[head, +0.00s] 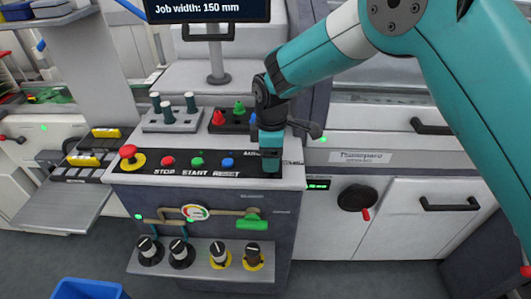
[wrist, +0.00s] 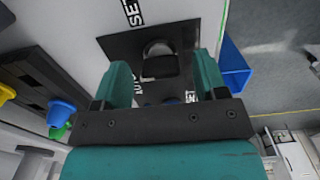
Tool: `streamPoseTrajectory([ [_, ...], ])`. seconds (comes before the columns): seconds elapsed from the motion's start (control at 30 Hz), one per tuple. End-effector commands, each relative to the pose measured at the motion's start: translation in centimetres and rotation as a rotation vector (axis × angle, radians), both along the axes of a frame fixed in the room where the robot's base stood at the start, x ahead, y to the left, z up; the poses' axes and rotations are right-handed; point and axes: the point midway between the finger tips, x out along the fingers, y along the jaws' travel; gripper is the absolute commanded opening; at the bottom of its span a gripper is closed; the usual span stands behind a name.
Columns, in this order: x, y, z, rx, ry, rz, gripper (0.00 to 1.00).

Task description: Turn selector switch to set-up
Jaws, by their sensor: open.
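The selector switch (wrist: 160,62) is a dark knob on a dark plate in the wrist view. It sits between my two teal fingers. I cannot tell which way its handle points, or whether the fingers touch it. White lettering, AUTO (wrist: 138,85) and SET (wrist: 190,97), shows near it, partly covered by my gripper. In the head view my gripper (head: 270,162) points down at the right end of the black control panel (head: 140,167) and hides the switch. My gripper is open, its fingers on either side of the knob.
Left of my gripper are a red mushroom button (head: 128,152) and red, green (head: 197,162) and blue (head: 227,163) buttons. Behind it stands a dark block with coloured cones (head: 217,118). A screen (head: 207,10) reads Job width: 150 mm. A blue bin (head: 85,289) is low left.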

Motion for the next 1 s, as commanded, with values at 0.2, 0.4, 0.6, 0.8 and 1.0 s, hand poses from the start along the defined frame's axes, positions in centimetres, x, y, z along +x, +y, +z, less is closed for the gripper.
streamPoseTrajectory([
  [0.2,0.0,0.1,-0.6,0.000,0.000,0.001,0.66],
  [0.4,0.0,0.1,-0.6,0.000,0.000,0.002,0.57],
  [0.6,0.0,0.1,-0.6,0.000,0.000,0.002,0.17],
  [0.8,-0.1,0.5,-0.5,0.001,0.000,-0.006,0.17],
  [1.0,0.0,-0.2,-0.5,-0.002,0.001,-0.076,0.16],
])
